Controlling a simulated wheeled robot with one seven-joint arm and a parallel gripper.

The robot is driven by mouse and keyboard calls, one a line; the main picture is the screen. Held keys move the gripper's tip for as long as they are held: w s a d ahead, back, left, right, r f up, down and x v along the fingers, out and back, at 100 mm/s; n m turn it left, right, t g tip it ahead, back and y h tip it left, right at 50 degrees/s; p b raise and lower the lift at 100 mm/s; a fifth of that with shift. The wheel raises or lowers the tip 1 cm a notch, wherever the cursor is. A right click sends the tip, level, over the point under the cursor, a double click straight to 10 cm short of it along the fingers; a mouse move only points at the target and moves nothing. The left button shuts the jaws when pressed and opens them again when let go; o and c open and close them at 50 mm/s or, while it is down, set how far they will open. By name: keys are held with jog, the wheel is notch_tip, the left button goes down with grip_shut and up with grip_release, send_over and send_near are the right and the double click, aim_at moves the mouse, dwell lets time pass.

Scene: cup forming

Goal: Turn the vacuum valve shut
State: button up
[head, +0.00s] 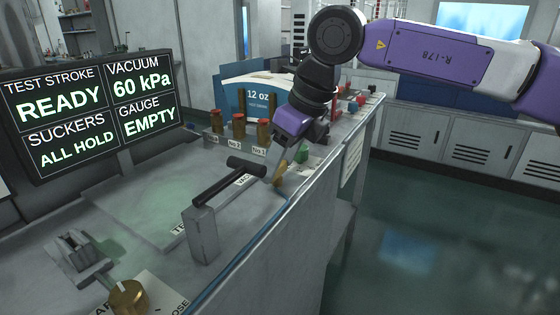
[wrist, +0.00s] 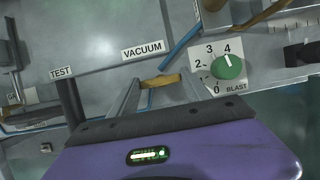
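The vacuum valve's brass-yellow handle (head: 279,173) is on the bench top beside the partly hidden VACUUM label (head: 244,180). In the wrist view the handle (wrist: 160,81) lies crosswise at my fingertips, below the VACUUM label (wrist: 143,49). My gripper (head: 285,160) points down at it from above. Its two fingers stand apart, one near each end of the handle. I cannot tell whether they touch it. The screen (head: 90,105) reads VACUUM 60 kPa, SUCKERS ALL HOLD, GAUGE EMPTY and TEST STROKE READY.
A black-topped lever on a grey post (head: 203,232) stands left of the gripper. A green BLAST knob (wrist: 228,66) is close to the right of the handle. A brass knob (head: 129,298) is at the front. Open floor lies right.

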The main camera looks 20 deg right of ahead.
jog(key=shift+c, duration=0.5)
jog(key=shift+r, duration=0.1)
jog(key=n+p, duration=0.1)
jog(key=n, duration=0.1)
jog(key=n+g+y+p, duration=0.1)
jog(key=p, duration=0.1)
jog(key=shift+w+r+n+p, duration=0.1)
jog(key=shift+r+n+p, duration=0.1)
jog(key=shift+n+p, duration=0.15)
jog(key=n+g+p, duration=0.1)
jog(key=n+p, duration=0.1)
jog(key=n+g+p, duration=0.1)
jog(key=n+p, duration=0.1)
jog(key=n, duration=0.1)
jog(key=shift+w+n+y, duration=0.15)
jog(key=shift+n+y, duration=0.1)
jog(key=shift+y, duration=0.15)
jog(key=n+g+p, duration=0.2)
jog(key=n, duration=0.2)
jog(key=shift+w+f+n+p, duration=0.1)
jog(key=shift+n+p, duration=0.2)
jog(key=shift+p, duration=0.1)
jog(key=n+g+p, duration=0.1)
jog(key=n, duration=0.3)
jog(key=shift+w+f+h+p, duration=0.1)
jog(key=shift+h+p, duration=0.25)
jog(key=shift+h, duration=0.05)
